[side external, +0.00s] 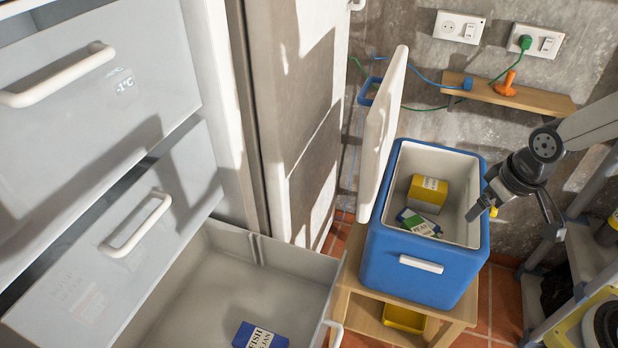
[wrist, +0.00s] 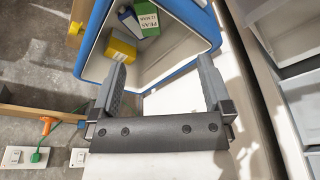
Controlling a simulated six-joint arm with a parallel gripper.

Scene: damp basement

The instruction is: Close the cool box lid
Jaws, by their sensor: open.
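The blue cool box (side external: 412,268) stands on a low wooden stand, open at the top. Its white lid (side external: 380,140) stands nearly upright along the box's left side. Inside lie a yellow carton (side external: 428,190) and a green-and-blue pack (side external: 418,223); the wrist view shows a green pack labelled peas (wrist: 147,18). My gripper (side external: 474,213) is at the box's right rim, on the side away from the lid; I cannot tell if it touches. In the wrist view its two fingers (wrist: 162,62) are spread and empty, with the box opening beyond them.
An open grey drawer (side external: 190,290) with a blue fish carton (side external: 260,336) sits at the left of the box, below the freezer fronts. A wooden shelf (side external: 520,97) with plugs and cables is on the wall behind. Grey shelving (side external: 590,250) stands close at the right.

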